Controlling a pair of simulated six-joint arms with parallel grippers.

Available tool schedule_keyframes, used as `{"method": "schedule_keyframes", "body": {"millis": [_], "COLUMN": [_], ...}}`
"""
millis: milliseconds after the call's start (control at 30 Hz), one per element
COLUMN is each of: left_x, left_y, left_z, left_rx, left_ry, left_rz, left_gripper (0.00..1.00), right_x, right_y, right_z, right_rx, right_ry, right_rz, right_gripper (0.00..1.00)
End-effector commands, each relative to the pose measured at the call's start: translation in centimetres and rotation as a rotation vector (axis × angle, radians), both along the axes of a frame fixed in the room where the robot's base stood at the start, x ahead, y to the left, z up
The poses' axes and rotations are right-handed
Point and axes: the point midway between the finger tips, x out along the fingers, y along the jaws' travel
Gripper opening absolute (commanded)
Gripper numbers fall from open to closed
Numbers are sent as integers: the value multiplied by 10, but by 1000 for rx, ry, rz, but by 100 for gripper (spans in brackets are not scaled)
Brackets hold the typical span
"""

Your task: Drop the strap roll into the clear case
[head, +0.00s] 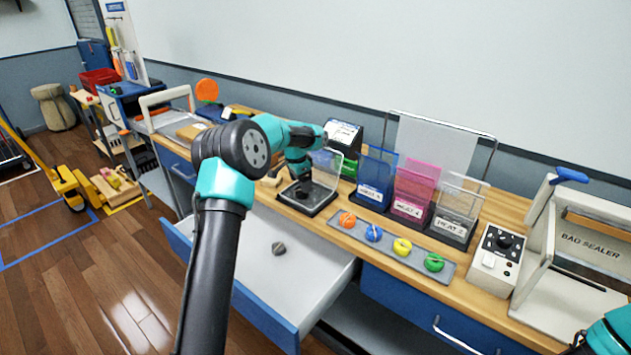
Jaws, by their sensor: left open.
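Several small strap rolls lie in a row on a grey tray (352,238): orange (347,220), blue (373,233), yellow (402,247) and green (434,263). The frame does not show which one is meant. The clear case (461,204) stands upright behind the tray, right of a pink case (417,187) and a blue case (376,177); all three have white labels. My left gripper (302,186) is open, left of the tray, over a black-based box with a clear lid (322,195). Its fingertips are small and dark. My right gripper is out of frame.
A dial box (496,258) and a bag sealer (577,240) stand at the right. A wire stand (440,146) rises behind the cases.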

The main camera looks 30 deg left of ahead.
Motion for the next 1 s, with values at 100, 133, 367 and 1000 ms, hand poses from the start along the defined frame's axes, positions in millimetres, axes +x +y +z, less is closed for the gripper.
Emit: {"method": "schedule_keyframes", "body": {"millis": [100, 133, 367, 1000], "left_x": [-2, -2, -7, -15], "left_y": [2, 2, 4, 9], "left_z": [23, 29, 72, 150], "left_rx": [1, 0, 0, 0], "left_ry": [-4, -5, -4, 0], "left_rz": [0, 1, 0, 0], "left_gripper": [79, 79, 79, 79], "right_x": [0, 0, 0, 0], "right_y": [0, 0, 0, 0], "right_z": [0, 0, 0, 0], "right_rx": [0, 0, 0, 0], "right_ry": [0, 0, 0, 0], "right_rz": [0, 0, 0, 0], "right_gripper": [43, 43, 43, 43]}}
